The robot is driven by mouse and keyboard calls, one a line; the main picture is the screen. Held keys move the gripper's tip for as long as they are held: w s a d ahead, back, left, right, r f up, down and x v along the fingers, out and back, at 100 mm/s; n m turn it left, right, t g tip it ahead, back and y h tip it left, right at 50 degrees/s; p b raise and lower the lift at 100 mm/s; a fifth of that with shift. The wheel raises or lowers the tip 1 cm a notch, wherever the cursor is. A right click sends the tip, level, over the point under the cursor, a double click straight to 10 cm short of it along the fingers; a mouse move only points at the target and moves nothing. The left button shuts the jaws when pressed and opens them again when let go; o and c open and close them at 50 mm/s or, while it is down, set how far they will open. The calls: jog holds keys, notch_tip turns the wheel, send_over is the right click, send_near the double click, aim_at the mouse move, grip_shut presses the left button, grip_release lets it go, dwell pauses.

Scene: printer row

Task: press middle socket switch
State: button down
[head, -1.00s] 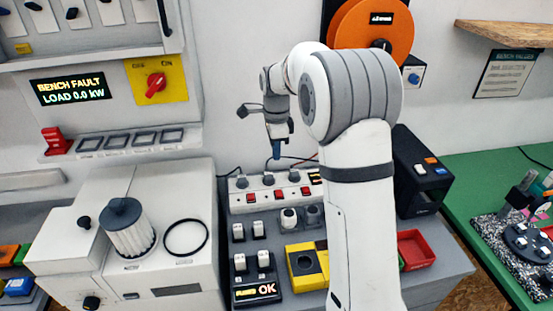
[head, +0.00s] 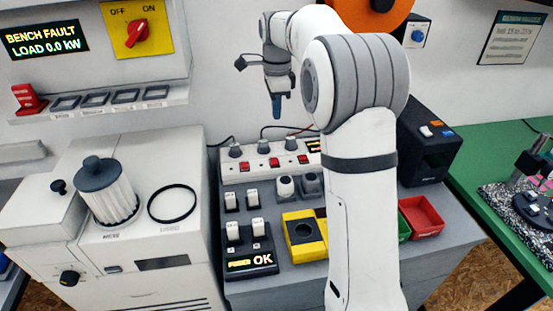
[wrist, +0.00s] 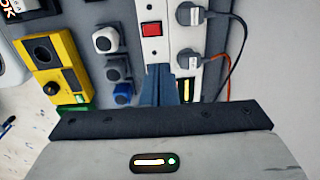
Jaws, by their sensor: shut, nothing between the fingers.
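The white socket strip (head: 262,164) lies on the grey bench with three red switches and several dark-grey plugs along its back. The middle switch (head: 275,162) is in the centre of the row, between the left switch (head: 244,167) and the right switch (head: 303,159). My gripper (head: 276,113) is shut and empty, pointing down above the strip and apart from it, roughly in line with the middle switch in the head view. In the wrist view, the blue-grey fingers (wrist: 160,86) cover part of the strip; one red switch (wrist: 151,29), apparently the middle one, shows beyond them.
Black and orange cables run behind the plugs. Round knobs (head: 285,186), white rocker switches (head: 252,197) and a yellow box (head: 304,235) stand in front of the strip. A black printer (head: 428,140) is at right, a white machine (head: 130,220) at left.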

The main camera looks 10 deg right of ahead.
aim_at(277, 158)
dwell(0.4)
notch_tip(277, 158, down, 14)
jog(key=shift+w+r, duration=0.1)
dwell(0.4)
jog(key=shift+p, duration=0.5)
jog(key=shift+w+f, duration=0.1)
jog(key=shift+f, duration=0.15)
jog(key=shift+s+r, duration=0.3)
jog(key=shift+s, duration=0.5)
